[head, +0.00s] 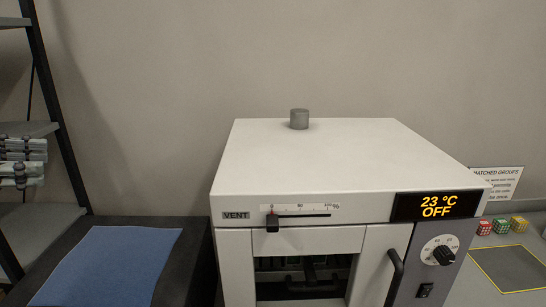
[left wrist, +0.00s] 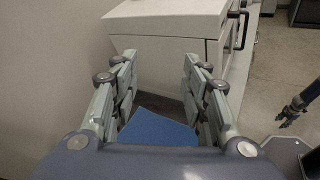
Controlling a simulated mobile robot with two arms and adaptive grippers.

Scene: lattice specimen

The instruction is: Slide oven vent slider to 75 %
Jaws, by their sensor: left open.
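The white oven (head: 320,150) stands at centre right in the head view. Its vent slider (head: 272,223) is a dark knob at the left end of a black slot, under the 0 mark. The scale (head: 300,208) runs from 0 through 50 to 100 %, left to right. A VENT label (head: 236,216) is left of it. My left gripper (head: 38,163) is at the left edge, well away from the slider. In the left wrist view its two fingers are spread and empty, with the oven's side (left wrist: 165,50) beyond. A dark, small claw-like shape (left wrist: 290,115) at the right looks like my right gripper.
A blue mat (head: 115,265) lies on a dark surface left of the oven. A black rack (head: 50,110) stands at far left. The oven has a dark door handle (head: 396,275), a display (head: 436,206) reading 23 °C OFF and a dial (head: 443,255). Coloured cubes (head: 500,226) lie right.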

